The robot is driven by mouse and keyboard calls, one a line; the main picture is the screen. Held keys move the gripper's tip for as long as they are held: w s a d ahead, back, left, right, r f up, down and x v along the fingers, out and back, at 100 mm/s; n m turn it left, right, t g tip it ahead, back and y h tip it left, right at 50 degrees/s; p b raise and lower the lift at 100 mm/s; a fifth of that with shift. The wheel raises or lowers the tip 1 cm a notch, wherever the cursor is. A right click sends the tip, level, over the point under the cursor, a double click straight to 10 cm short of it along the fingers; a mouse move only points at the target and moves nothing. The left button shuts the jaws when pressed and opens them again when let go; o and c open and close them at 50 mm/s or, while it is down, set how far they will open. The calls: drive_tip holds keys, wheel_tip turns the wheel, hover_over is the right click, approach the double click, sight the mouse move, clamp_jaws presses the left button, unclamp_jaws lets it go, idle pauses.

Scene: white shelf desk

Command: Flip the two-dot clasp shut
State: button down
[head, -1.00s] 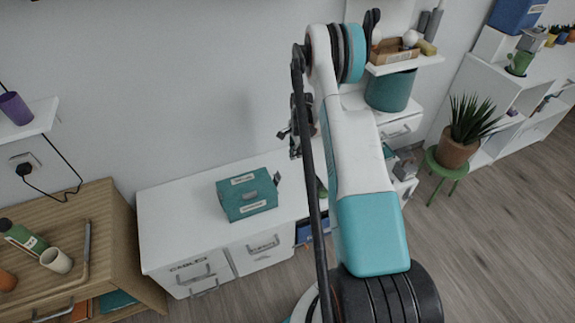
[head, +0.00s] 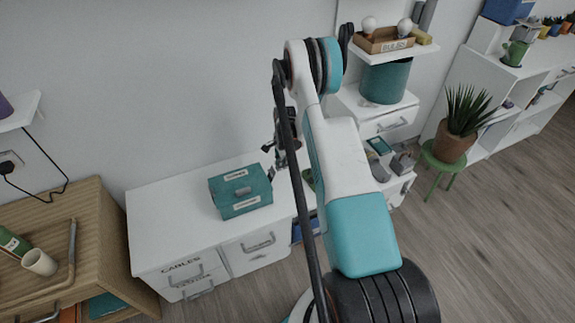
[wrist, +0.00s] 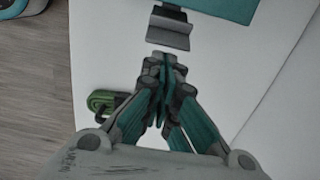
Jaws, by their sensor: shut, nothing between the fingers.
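A teal box (head: 240,193) with pale labels stands on the white desk. A grey clasp (head: 271,174) sticks out from its right side. In the wrist view the teal box (wrist: 222,8) shows at the top edge, with the grey clasp plate (wrist: 169,27) standing out from it towards me. My gripper (wrist: 164,62) is shut and empty, its fingertips just short of the clasp with a small gap in the picture. I cannot make out any dots on the clasp. In the head view my arm hides part of the gripper.
A green object (wrist: 103,102) lies by the desk edge, left of my gripper in the wrist view. The white desk top (head: 160,220) is clear left of the box. A wooden cabinet (head: 85,215) stands to the left, and a potted plant (head: 457,140) on a green stool to the right.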

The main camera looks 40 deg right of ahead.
sight(273, 169)
drive_tip(key=shift+w+a+r, duration=0.1)
drive_tip(key=shift+a+r, duration=0.05)
drive_tip(key=shift+a, duration=0.1)
drive_tip(key=shift+w+a+r+g+h, duration=0.1)
drive_tip(key=shift+w+a+r+h, duration=0.1)
drive_tip(key=shift+a+r+h, duration=0.3)
drive_tip(key=shift+w+a+r+g+h, duration=0.15)
drive_tip(key=shift+a+h, duration=0.2)
drive_tip(key=shift+a, duration=0.35)
drive_tip(key=shift+w+a+r+g+h, duration=0.1)
drive_tip(key=shift+w+a+r+h, duration=0.1)
drive_tip(key=shift+a+r+h, duration=0.3)
drive_tip(key=shift+a+f, duration=0.15)
drive_tip(key=shift+r, duration=0.8)
drive_tip(key=s+d, duration=0.1)
drive_tip(key=d, duration=0.3)
drive_tip(key=a+r+p, duration=0.3)
drive_tip(key=r+p, duration=0.1)
drive_tip(key=r, duration=0.5)
drive_tip(key=shift+w+a+r, duration=0.15)
drive_tip(key=shift+w+r, duration=0.05)
drive_tip(key=shift+w, duration=0.2)
